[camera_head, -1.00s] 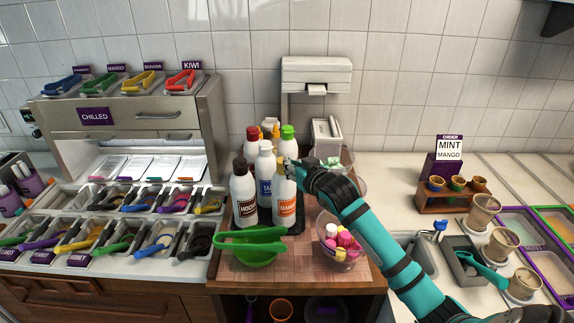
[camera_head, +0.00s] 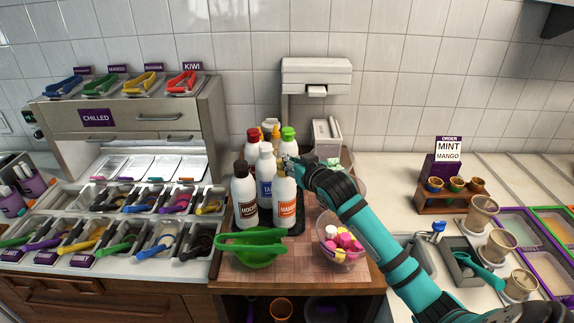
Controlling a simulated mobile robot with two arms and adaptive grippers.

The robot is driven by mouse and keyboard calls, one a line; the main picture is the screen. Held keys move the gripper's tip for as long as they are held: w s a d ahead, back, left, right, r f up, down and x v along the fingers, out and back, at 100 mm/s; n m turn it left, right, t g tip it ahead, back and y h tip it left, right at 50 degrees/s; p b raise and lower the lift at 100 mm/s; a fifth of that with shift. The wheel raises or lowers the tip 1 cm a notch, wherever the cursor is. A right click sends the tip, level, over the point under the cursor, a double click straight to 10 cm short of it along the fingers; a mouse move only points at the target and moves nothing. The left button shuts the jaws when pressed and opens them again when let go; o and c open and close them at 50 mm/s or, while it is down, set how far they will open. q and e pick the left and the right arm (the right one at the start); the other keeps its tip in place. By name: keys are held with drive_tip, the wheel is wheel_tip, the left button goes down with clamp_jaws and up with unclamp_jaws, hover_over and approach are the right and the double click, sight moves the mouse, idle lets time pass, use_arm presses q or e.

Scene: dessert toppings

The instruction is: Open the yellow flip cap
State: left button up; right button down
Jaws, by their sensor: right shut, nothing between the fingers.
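My right gripper (camera_head: 289,162) is shut and empty. It is just above the top of the white bottle with the orange mango label (camera_head: 285,208), in front of the green-capped bottle; I cannot tell whether it touches either. A small yellow-orange cap (camera_head: 276,131) shows at the back of the bottle group, between the red and green caps, and its bottle is mostly hidden. It is too small to tell whether that cap is open. My left gripper is not in view.
Close by stand a dark-capped mocha bottle (camera_head: 244,198), a blue-labelled bottle (camera_head: 265,178), a red-capped bottle (camera_head: 253,140) and a green-capped bottle (camera_head: 288,138).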

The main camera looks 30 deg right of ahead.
drive_tip(key=s+r+p, duration=0.4)
drive_tip(key=s, duration=0.2)
drive_tip(key=shift+a+r+p, duration=0.15)
drive_tip(key=shift+a+p, duration=0.1)
drive_tip(key=shift+p, duration=0.15)
drive_tip(key=shift+w, duration=0.1)
